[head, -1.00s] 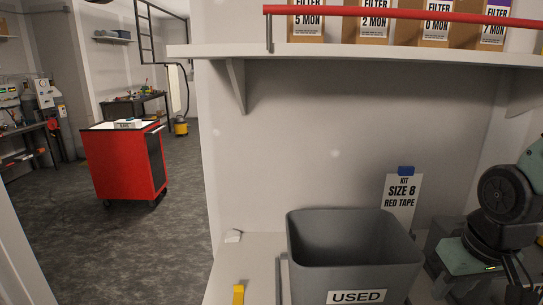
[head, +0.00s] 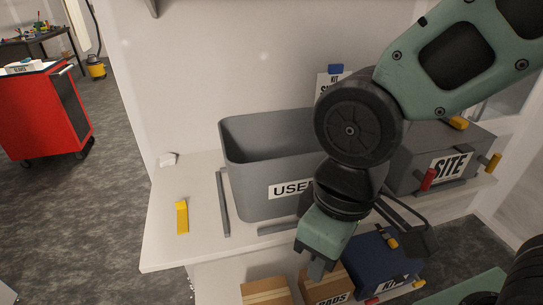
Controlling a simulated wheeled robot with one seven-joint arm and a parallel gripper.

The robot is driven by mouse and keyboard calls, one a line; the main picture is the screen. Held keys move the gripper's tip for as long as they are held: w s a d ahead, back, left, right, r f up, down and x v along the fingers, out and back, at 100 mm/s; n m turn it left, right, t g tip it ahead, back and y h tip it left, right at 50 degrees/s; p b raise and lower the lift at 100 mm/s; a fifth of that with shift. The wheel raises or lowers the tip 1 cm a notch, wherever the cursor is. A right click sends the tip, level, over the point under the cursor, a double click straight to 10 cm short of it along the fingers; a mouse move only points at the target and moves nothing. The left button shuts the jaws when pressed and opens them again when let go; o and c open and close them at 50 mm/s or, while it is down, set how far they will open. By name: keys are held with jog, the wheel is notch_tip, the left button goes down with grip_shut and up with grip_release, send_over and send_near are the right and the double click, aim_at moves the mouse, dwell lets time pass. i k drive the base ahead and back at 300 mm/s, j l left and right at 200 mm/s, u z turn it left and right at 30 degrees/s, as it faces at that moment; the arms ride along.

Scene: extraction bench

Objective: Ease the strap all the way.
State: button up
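I cannot make out a strap for certain. My gripper (head: 317,268) hangs in the head view in front of the bench edge, pointing down above the lower shelf. Its fingers are small and seen at an angle, so I cannot tell whether they are apart. A blue case labelled KIT (head: 378,262) is on the lower level, partly hidden by my arm, with yellow and red parts.
A grey bin labelled USED (head: 255,165) stands on the bench (head: 165,245), partly behind my arm. Cardboard boxes (head: 266,292) sit below. A red cart (head: 40,115) stands on the floor far left.

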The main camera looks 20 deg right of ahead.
aim_at(459, 123)
jog(key=z, duration=1.25)
